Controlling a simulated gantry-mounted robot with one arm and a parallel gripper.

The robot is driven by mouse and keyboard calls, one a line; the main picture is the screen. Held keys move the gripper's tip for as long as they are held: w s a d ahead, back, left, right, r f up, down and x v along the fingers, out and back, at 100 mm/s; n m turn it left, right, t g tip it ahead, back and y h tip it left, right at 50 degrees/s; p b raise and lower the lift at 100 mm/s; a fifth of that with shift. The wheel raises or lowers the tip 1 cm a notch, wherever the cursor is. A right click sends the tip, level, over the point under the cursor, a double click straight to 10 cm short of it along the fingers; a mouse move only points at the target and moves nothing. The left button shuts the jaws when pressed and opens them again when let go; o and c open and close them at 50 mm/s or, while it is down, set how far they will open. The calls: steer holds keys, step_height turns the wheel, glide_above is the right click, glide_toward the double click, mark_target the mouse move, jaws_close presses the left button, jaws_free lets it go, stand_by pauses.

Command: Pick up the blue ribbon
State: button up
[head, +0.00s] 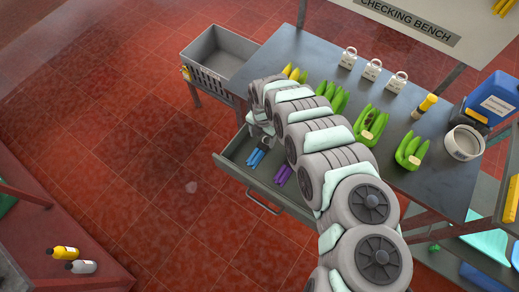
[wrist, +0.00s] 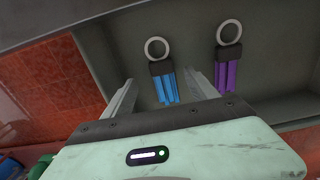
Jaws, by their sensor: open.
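The blue ribbon (head: 256,157) lies in the open drawer (head: 236,160) under the bench, at the drawer's left part. In the wrist view the blue ribbon (wrist: 165,87) hangs from a dark clip with a pale ring and shows between my two fingers. My gripper (wrist: 162,88) is open and empty, with one finger on each side of the blue ribbon's line. I cannot tell how far above the ribbon the fingertips are. In the head view my arm hides most of the gripper.
A purple ribbon (wrist: 227,72) with its own ring lies just right of the blue one; it also shows in the head view (head: 283,174). The bench (head: 285,50) above holds green bananas (head: 368,127), white padlock-like items (head: 371,70) and a white tub (head: 464,143). A grey bin (head: 215,55) stands left.

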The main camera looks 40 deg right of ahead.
mark_target(262, 146)
steer(key=shift+s+a+f, duration=0.1)
steer(key=shift+f, duration=0.95)
steer(key=shift+s+a+f, duration=0.1)
steer(key=shift+f, duration=0.9)
steer(key=shift+w+f, duration=0.2)
steer(key=shift+f, duration=0.15)
steer(key=shift+s+d+f, duration=0.1)
steer(key=shift+s+f, duration=0.05)
steer(key=shift+f, duration=0.35)
steer(key=c, duration=1.4)
